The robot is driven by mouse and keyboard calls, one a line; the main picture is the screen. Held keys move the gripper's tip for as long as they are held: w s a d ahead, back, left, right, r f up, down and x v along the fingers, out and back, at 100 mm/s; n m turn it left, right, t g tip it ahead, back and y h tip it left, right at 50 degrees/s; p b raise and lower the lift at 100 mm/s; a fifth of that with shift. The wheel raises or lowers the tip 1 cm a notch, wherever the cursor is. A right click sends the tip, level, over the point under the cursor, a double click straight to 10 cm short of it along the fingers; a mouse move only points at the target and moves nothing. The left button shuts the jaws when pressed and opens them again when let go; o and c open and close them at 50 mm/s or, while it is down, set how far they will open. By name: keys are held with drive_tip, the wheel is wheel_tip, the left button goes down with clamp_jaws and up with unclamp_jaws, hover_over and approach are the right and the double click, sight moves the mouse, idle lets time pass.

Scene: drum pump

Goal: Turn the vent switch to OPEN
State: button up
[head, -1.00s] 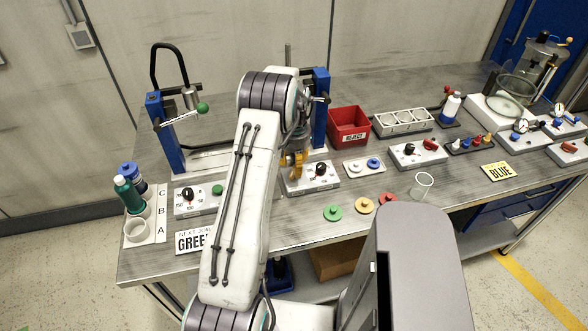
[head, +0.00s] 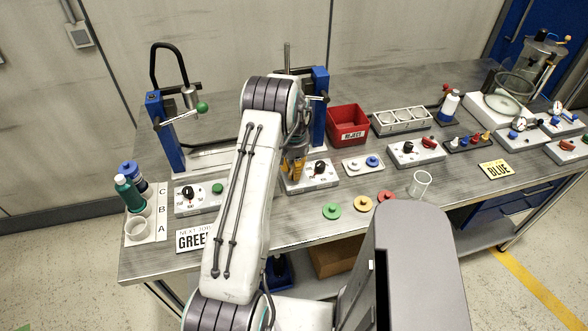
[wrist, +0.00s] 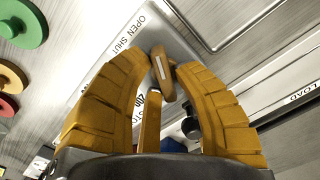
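In the wrist view the vent switch (wrist: 161,68) is a small yellow-brown handle with a white line, on a grey panel (wrist: 180,40) printed OPEN and SHUT. My gripper (wrist: 163,62) has its two yellow fingertips close together on either side of this handle, and they appear to touch it. I cannot tell whether the white line points at OPEN or SHUT. In the head view my gripper (head: 293,165) is down at the left end of the middle control box (head: 312,183). My arm and fingers hide the switch there.
A black knob (head: 319,167) stands on the same box, right of my gripper. Green (head: 332,211), yellow (head: 363,204) and red (head: 386,198) discs lie in front. A blue-posted frame (head: 321,95) stands behind, beside a red bin (head: 348,125).

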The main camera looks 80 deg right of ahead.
clamp_jaws()
drive_tip(key=shift+f+b, duration=0.15)
drive_tip(key=shift+b, duration=0.4)
drive_tip(key=shift+m+b, duration=0.3)
drive_tip(key=shift+m, duration=0.3)
drive_tip(key=shift+o, duration=2.3)
unclamp_jaws()
